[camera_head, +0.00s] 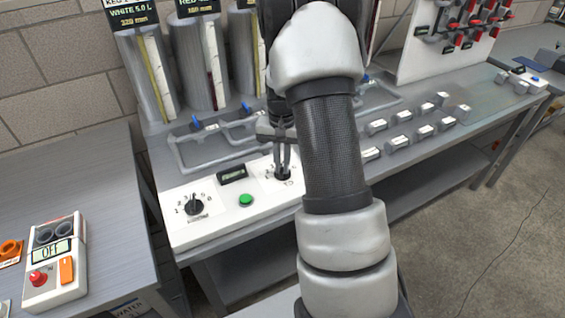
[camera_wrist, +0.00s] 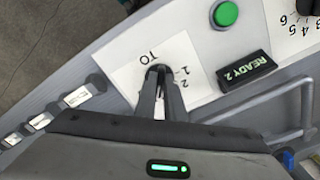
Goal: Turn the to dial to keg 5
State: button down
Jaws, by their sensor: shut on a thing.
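The TO dial (camera_wrist: 157,70) is a black knob on a white label with "TO" and the figures 1 and 2 readable in the wrist view; the other figures are hidden. It also shows in the head view (camera_head: 282,176), on the right of the white control panel (camera_head: 226,226). My gripper (camera_wrist: 160,78) is shut on the dial's knob from above, seen also in the head view (camera_head: 284,160). Fingers and arm hide much of the dial, and I cannot tell which figure it points to. A second black dial (camera_head: 195,207) with several figures sits at the panel's left.
Between the dials are a green button (camera_head: 246,200) and a small display (camera_head: 232,174) that reads "READY 2" in the wrist view (camera_wrist: 246,71). A handheld box (camera_head: 55,262) showing "OFF" lies on the left table.

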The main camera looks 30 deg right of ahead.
aim_at(282, 168)
jog(key=shift+w+m, duration=0.1)
jog(key=shift+m, duration=0.5)
jog(key=c, duration=1.8)
grip_release()
jog(key=shift+c, duration=0.2)
jog(key=shift+r, duration=0.1)
notch_tip(282, 168, up, 17)
jog(key=p, duration=0.2)
jog(key=shift+r, duration=0.15)
